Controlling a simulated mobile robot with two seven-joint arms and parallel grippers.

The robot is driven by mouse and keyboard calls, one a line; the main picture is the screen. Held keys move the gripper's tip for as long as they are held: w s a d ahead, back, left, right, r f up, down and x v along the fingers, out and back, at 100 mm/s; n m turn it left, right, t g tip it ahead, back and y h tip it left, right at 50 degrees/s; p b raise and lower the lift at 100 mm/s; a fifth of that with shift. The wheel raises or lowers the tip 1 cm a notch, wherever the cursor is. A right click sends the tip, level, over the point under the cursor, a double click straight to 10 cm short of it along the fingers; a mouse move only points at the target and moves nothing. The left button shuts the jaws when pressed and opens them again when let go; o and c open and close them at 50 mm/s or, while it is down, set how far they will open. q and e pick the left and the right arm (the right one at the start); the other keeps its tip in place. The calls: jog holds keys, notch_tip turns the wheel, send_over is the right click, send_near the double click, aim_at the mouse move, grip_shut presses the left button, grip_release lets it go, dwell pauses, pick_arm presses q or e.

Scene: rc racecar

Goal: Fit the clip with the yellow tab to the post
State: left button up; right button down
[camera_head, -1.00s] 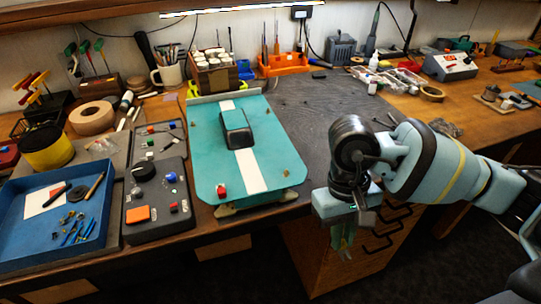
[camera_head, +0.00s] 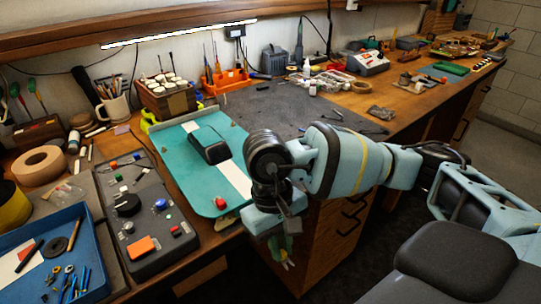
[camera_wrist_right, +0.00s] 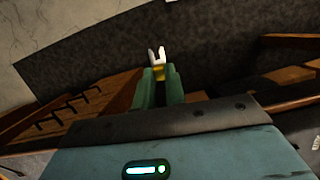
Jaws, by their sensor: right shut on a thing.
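My right gripper (camera_head: 285,248) hangs in front of the bench's front edge, at the right front corner of the teal car body (camera_head: 180,169). In the right wrist view its green fingers (camera_wrist_right: 157,88) are shut on a small clip (camera_wrist_right: 157,56), with pale prongs pointing away from the fingers and a yellow tab (camera_wrist_right: 158,73) between the fingertips. The car body has a white stripe and a black cabin (camera_head: 208,146). A red piece (camera_head: 221,203) sits at its near end. My arm hides the body's right front corner. I cannot clearly make out the post. My left gripper is out of view.
A dark tray (camera_head: 143,253) with small parts and a blue tray (camera_head: 90,240) stand left of the car. The grey mat (camera_head: 275,105) behind my right arm is mostly clear. Wooden drawers (camera_head: 335,230) with dark handles are under the bench.

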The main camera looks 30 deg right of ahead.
jog(key=shift+a, duration=0.15)
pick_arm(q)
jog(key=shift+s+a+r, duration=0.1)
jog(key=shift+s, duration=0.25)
pick_arm(e)
jog(key=w+d+r+m+t, duration=0.2)
jog(key=w+d+r+m, duration=0.2)
jog(key=m, duration=1.3)
jog(key=w+d+r+m+t, duration=0.3)
jog(key=w+r+m, duration=0.3)
jog(key=m, duration=1.2)
notch_tip(320, 180, up, 2)
jog(key=shift+w+d+r+t, duration=0.1)
jog(key=shift+w+d+t, duration=0.2)
jog(key=shift+d, duration=0.4)
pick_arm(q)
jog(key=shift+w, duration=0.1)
